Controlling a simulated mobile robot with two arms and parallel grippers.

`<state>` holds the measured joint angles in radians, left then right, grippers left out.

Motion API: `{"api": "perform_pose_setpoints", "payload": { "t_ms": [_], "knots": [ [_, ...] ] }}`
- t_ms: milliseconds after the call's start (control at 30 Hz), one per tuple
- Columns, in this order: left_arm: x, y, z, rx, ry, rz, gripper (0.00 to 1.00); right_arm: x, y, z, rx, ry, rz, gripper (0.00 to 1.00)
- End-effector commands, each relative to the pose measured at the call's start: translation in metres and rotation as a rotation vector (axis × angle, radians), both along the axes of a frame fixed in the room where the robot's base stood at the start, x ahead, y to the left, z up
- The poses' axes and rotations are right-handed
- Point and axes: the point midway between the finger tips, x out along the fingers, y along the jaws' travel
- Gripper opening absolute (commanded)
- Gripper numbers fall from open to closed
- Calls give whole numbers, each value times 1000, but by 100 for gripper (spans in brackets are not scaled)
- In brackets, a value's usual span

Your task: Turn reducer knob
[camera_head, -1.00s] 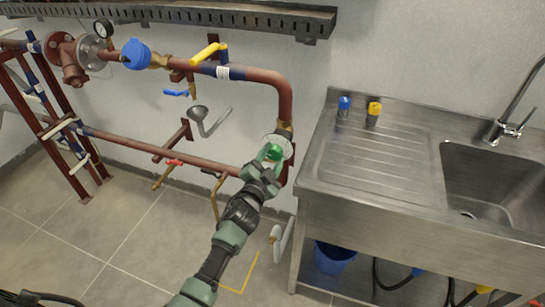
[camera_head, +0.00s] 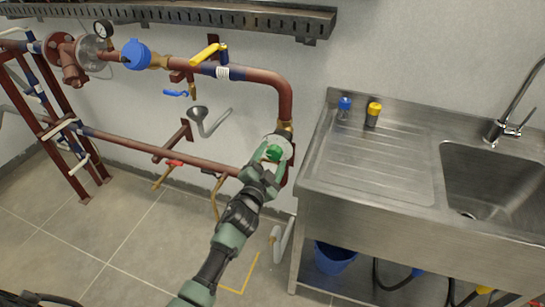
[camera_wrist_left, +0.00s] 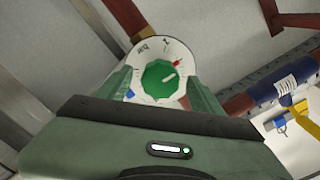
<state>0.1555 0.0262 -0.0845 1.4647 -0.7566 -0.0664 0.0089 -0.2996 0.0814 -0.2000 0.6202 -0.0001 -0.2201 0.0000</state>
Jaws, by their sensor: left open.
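The green reducer knob (camera_head: 273,153) sits on a round white dial at the lower end of the red pipe bend, left of the sink. In the left wrist view the knob (camera_wrist_left: 160,80) is in the middle of the white dial (camera_wrist_left: 152,46), which has a red and a blue mark and lettering. My left gripper (camera_head: 268,163) is open just in front of the dial. Its green fingers stand on either side of the knob in the wrist view, with visible space between them and the knob. My right gripper is not in view.
Red pipes run along the wall, with a blue-capped fitting (camera_head: 136,54), a yellow-handled valve (camera_head: 206,53) and a grey funnel (camera_head: 198,112). A steel sink unit (camera_head: 330,190) stands close on the right. A blue bucket (camera_head: 334,258) is beneath it. Open floor lies at the lower left.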

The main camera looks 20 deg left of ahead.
Motion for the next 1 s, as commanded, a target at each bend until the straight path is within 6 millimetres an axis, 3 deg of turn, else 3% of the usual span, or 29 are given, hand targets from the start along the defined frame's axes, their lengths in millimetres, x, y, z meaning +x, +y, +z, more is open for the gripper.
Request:
{"api": "perform_pose_setpoints", "payload": {
  "t_ms": [300, 433, 1000],
  "knots": [
    [-53, 2, -2, 0, 3, 0, 66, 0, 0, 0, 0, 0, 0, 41],
    [-68, 2, -2, 0, 3, 0, 66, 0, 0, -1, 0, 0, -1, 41],
    [-73, 2, -1, 0, 3, 0, 66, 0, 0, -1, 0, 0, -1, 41]
  ]
}}
